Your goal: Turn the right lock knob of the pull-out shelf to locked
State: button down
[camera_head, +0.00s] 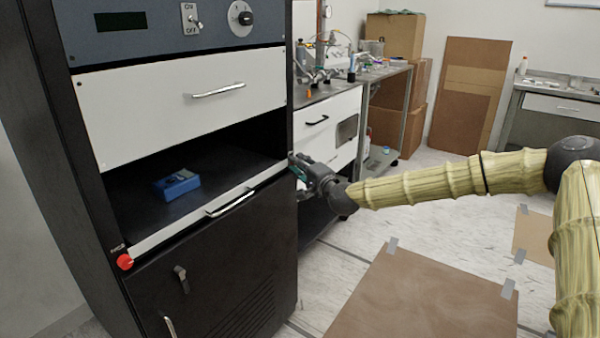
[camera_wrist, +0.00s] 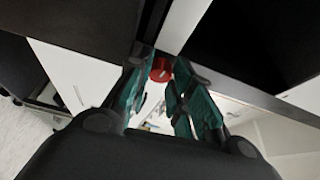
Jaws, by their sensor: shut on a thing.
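My gripper (camera_head: 297,168) is at the right end of the pull-out shelf's white front strip (camera_head: 165,232). In the wrist view my gripper (camera_wrist: 164,72) has its two teal-sided fingers closed around the red right lock knob (camera_wrist: 161,69), which shows between the fingertips. In the head view the gripper hides this knob. The red left lock knob (camera_head: 124,262) is at the strip's left end, with a small label above it. Any mark for the right knob's angle cannot be read.
A blue box (camera_head: 177,184) lies on the shelf, inside the dark opening. A silver handle (camera_head: 230,203) sticks out from the shelf front. A white drawer (camera_head: 150,105) is above and a black cabinet door (camera_head: 255,250) below. A side bench (camera_head: 325,125) stands behind my gripper.

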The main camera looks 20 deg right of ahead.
jog(key=shift+f+n+b, duration=0.1)
jog(key=shift+n+b, duration=0.3)
jog(key=shift+n, duration=0.2)
jog(key=shift+t, duration=0.3)
jog(key=c, duration=1.3)
grip_release()
jog(key=shift+d, duration=0.1)
jog(key=shift+o, duration=0.2)
jog(key=shift+s, duration=0.1)
jog(key=v, duration=0.7)
jog(key=shift+s, duration=0.35)
jog(key=shift+d, duration=0.2)
